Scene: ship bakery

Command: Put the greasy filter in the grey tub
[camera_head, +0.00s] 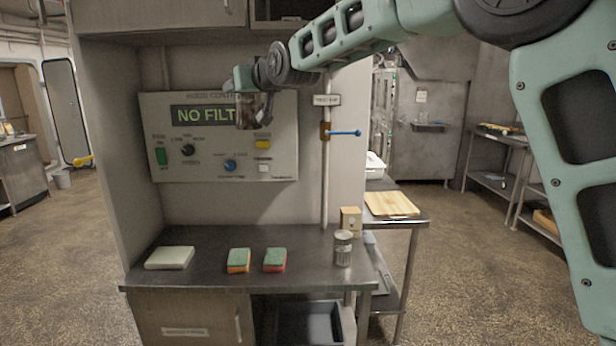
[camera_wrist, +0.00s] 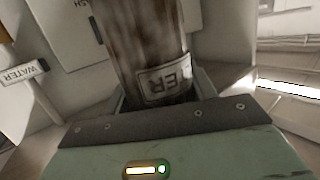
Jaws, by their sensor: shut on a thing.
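My gripper (camera_head: 247,84) is raised in front of the control panel in the head view, shut on the greasy filter (camera_head: 253,112). The filter is a brownish, stained cylinder hanging below the jaws. In the wrist view the filter (camera_wrist: 148,42) fills the space between the jaws, and a pale label ending in "ER" shows on it. A dark grey tub (camera_head: 311,324) stands in the open bay under the counter, lower right of the filter. Its front part is cut off by the picture's bottom edge, and its inside looks empty where it shows.
The control panel (camera_head: 205,158) reads "NO FILT", partly covered by my gripper. The metal counter (camera_head: 212,262) holds a pale pad (camera_head: 170,258), two sponges (camera_head: 239,260) and a lidded jar (camera_head: 343,249). A pipe with a blue-handled valve (camera_head: 345,133) stands right of the panel.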

